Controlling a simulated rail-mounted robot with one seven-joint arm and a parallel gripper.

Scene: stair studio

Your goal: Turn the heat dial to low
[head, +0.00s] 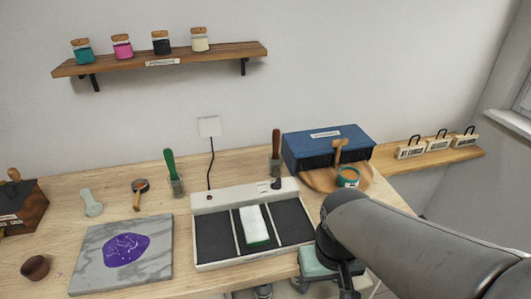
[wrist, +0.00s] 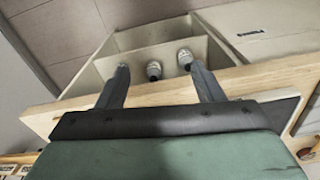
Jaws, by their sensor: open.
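The heat dial appears to be the small black knob (head: 277,184) on the right of the back strip of a white heating unit (head: 230,197) in the head view. The unit has dark panels, with a white and green block on the middle one. The dial's pointer is too small to read. My gripper (wrist: 156,69) is open and empty in the wrist view, its two grey fingers apart. It is by the table's front edge, to the front right of the unit and away from the dial. The dial is not in the wrist view.
A marble slab (head: 88,268) with a purple patch lies left of the unit. A blue box (head: 318,146) and a round wooden board (head: 313,178) are behind right. Handled tools stand behind. Below the table edge, a pale bin (wrist: 185,28) holds small cylinders.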

